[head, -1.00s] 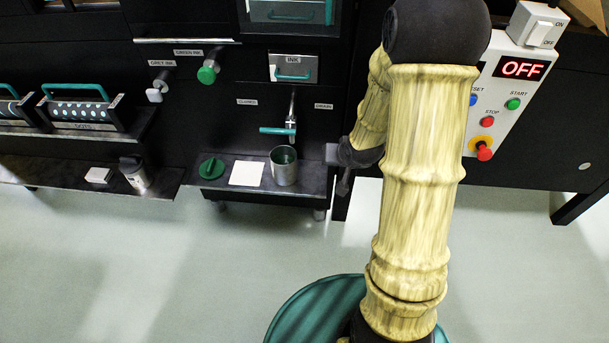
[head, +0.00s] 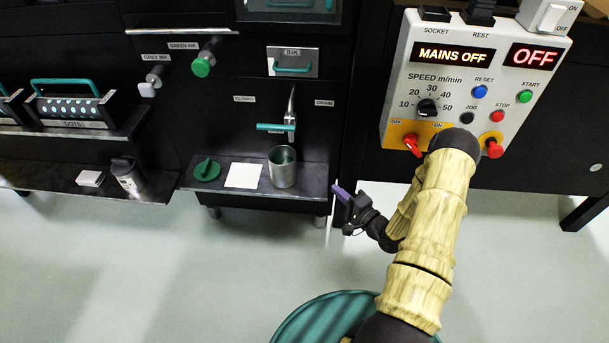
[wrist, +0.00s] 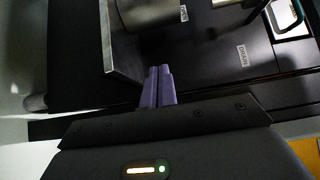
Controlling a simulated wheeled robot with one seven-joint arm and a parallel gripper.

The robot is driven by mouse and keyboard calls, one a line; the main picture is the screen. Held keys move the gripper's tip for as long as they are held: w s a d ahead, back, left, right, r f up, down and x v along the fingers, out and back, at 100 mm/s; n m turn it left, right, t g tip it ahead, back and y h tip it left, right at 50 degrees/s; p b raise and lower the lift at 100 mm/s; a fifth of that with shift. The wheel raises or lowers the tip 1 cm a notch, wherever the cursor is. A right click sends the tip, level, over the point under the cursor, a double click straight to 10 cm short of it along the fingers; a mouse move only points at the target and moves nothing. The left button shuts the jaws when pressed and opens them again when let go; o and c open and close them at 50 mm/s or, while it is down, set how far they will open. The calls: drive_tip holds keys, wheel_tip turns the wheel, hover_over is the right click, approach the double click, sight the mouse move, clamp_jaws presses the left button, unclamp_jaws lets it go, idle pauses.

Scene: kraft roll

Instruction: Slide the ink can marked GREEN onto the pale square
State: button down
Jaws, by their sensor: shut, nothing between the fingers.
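An open metal can (head: 282,168) stands upright on a dark shelf, just right of the pale square (head: 243,175) and apart from its middle. Its inside looks dark green. A green lid (head: 207,170) lies left of the square. My gripper (head: 338,190) is right of the shelf's right end, its purple fingers shut and empty. In the wrist view the closed fingertips (wrist: 159,70) point toward the shelf edge, apart from the can.
A tap (head: 290,125) hangs above the can. A control panel (head: 470,90) is above my arm. Another, dark-topped can (head: 128,174) and a white box (head: 90,178) stand on the left shelf. The floor in front is clear.

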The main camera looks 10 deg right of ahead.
sight(283, 167)
idle(0.3)
drive_tip(key=b+x, duration=0.2)
drive_tip(key=x, duration=0.7)
drive_tip(key=shift+w+a+b, duration=0.2)
drive_tip(key=shift+w+b, duration=0.15)
drive_tip(key=shift+b, duration=0.05)
drive_tip(key=a, duration=0.1)
drive_tip(key=w+a+b, duration=0.1)
drive_tip(key=a, duration=0.1)
drive_tip(key=shift+w+a, duration=0.15)
drive_tip(key=shift+w, duration=0.05)
drive_tip(key=shift+a, duration=0.25)
